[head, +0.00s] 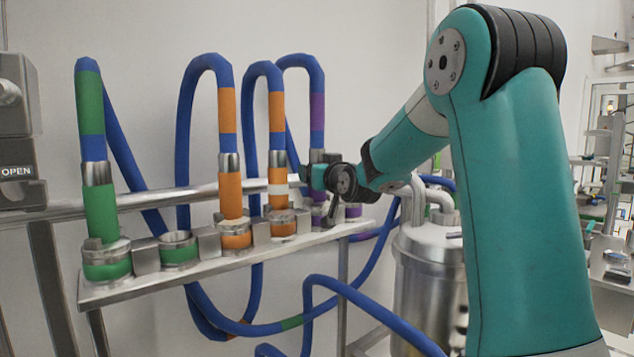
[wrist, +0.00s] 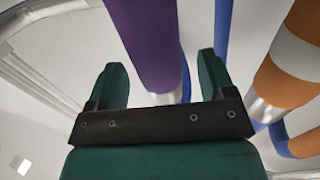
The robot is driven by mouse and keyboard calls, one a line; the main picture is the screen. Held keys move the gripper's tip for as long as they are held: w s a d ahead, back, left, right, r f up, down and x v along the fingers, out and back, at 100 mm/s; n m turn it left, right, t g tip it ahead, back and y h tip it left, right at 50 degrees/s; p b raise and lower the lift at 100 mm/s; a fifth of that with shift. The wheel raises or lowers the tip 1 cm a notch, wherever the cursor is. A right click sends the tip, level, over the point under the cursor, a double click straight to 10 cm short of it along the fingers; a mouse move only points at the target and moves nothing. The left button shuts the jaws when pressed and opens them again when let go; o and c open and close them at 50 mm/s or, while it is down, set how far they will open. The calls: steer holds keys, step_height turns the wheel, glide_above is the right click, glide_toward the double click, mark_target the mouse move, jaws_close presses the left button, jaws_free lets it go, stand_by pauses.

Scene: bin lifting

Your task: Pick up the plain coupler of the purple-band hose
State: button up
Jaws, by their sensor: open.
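The purple-band hose (head: 317,106) arches down to the far right end of the rack, its purple band above a metal collar (head: 318,157). In the wrist view its purple coupler (wrist: 146,40) shows no white band and lies between the two fingers of my gripper (wrist: 160,64), with a gap on both sides. My gripper (head: 308,177) is open at the coupler in the head view and hides part of it. Whether any finger touches it cannot be told. The coupler's foot is mostly hidden.
Close on the right stands an orange coupler with a white band (wrist: 297,50). A plain orange coupler (head: 231,196) and a green one (head: 100,212) stand farther left on the metal rack (head: 150,284). A steel vessel (head: 425,275) stands right of the rack.

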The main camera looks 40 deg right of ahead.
steer(key=p+x, duration=0.2)
steer(key=x, duration=0.1)
steer(key=shift+w+d, duration=0.1)
steer(key=shift+w, duration=0.2)
steer(key=shift+r, duration=0.1)
steer(key=c, duration=1.2)
steer(key=shift+o, duration=0.2)
step_height(320, 180, up, 20)
steer(key=b, duration=0.4)
steer(key=shift+b, duration=0.3)
